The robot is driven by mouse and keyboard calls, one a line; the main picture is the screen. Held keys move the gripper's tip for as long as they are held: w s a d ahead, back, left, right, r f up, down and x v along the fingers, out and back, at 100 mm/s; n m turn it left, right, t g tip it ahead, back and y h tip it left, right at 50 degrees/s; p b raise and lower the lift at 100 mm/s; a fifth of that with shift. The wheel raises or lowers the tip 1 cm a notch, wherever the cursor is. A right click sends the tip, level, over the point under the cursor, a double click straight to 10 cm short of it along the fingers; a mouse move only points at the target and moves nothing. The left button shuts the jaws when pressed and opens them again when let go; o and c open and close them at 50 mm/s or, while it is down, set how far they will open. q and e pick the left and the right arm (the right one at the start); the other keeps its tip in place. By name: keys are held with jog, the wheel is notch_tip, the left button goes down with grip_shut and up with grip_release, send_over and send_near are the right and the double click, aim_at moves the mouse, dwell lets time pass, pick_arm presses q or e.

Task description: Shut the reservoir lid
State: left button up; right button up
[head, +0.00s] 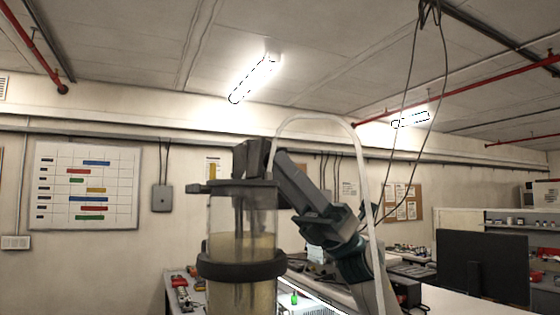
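The reservoir is an upright clear cylinder (222,222) in the lower middle of the head view, part filled with pale yellow liquid (222,248). A dark ring (241,266) goes around it. A dark flat band with a tab at its left (205,187) lies level across its top; I cannot tell whether this is the lid or only the rim. My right gripper (250,160) is at the cylinder's top, its arm coming from the lower right. Dark parts show through the clear wall below it, and I cannot tell whether they are inside or behind. Its fingertips are not clear. My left gripper is out of view.
A pale curved tube (362,165) arches over my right arm. A workbench with tools (182,288) stands behind at the left. A dark monitor (483,265) stands at the right. Black cables (409,90) hang from the ceiling. The space left of the cylinder looks clear.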

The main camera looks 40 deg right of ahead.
jog(key=shift+c, duration=0.3)
grip_shut()
